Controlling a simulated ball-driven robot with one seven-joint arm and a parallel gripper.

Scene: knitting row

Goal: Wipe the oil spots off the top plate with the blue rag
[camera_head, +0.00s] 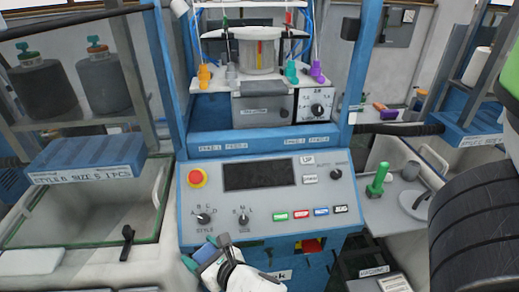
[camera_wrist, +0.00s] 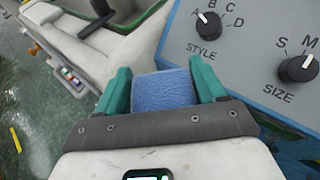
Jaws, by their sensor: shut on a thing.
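My gripper (camera_head: 207,250) is low in front of the blue control panel in the head view. In the wrist view its two teal fingers (camera_wrist: 163,85) are shut on the blue rag (camera_wrist: 165,91), which shows as a textured blue block between them. A pale plate (camera_head: 207,84) on the machine above the panel carries coloured yarn guides and a white cylinder. I cannot tell for sure whether it is the top plate. No oil spots can be made out on it. My gripper is well below that plate and apart from it.
The control panel (camera_head: 262,200) has a red stop button (camera_head: 197,178), knobs and coloured buttons. Blue posts flank the machine opening. A blue-lidded box (camera_head: 90,158) stands left; a green-handled tool (camera_head: 378,180) stands on the right shelf. The wrist view shows floor at left.

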